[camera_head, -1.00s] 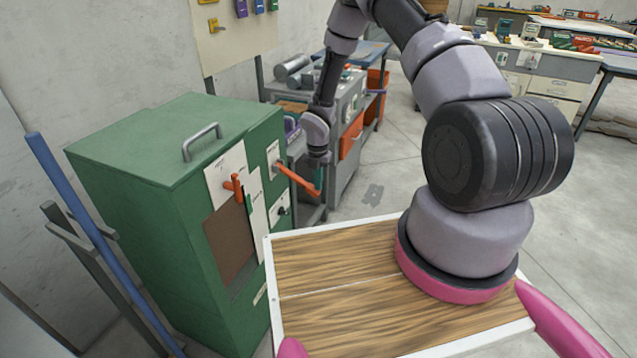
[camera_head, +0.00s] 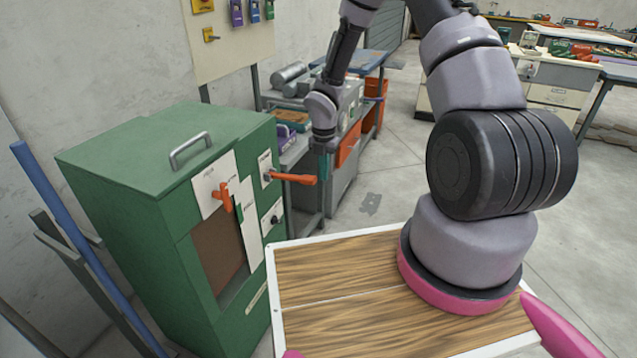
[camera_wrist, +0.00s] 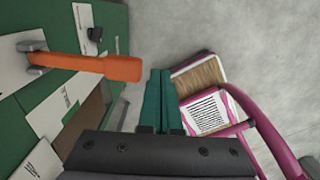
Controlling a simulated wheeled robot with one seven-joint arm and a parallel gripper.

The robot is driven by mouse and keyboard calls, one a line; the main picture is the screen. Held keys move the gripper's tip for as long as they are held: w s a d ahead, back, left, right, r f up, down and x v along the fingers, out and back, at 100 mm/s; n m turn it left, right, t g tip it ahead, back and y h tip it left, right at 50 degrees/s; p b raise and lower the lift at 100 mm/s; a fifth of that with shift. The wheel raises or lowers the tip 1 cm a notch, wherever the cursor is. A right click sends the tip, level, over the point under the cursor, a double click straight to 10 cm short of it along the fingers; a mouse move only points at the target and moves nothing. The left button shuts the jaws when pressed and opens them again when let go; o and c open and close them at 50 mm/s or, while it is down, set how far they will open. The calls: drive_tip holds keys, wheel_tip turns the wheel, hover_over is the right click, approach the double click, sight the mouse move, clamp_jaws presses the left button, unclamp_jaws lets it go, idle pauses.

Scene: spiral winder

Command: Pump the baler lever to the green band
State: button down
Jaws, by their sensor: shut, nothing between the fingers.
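The green baler (camera_head: 165,160) stands at left in the head view. Its orange lever (camera_head: 292,178) sticks out about level from a white plate on the front; it also shows in the wrist view (camera_wrist: 95,67). A second, shorter orange handle (camera_head: 222,198) sits on another white plate. A narrow white strip (camera_head: 250,235) has a small green patch (camera_head: 239,212), also visible in the wrist view (camera_wrist: 70,117). My gripper (camera_head: 321,172) is shut and empty, right by the lever's free end. In the wrist view its teal fingertips (camera_wrist: 160,75) lie just right of that end; contact is unclear.
A black knob (camera_head: 272,218) sits below the lever. A blue pole (camera_head: 70,230) leans at the baler's left. A cart (camera_head: 345,180) with orange bins stands behind the gripper. My wood-topped tray (camera_head: 340,270) is in front. Grey floor is open at right.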

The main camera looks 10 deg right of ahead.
drive_tip(key=r, duration=0.2)
drive_tip(key=s+d+r, duration=0.1)
drive_tip(key=shift+d+r, duration=0.1)
drive_tip(key=shift+w, duration=0.1)
idle(1.3)
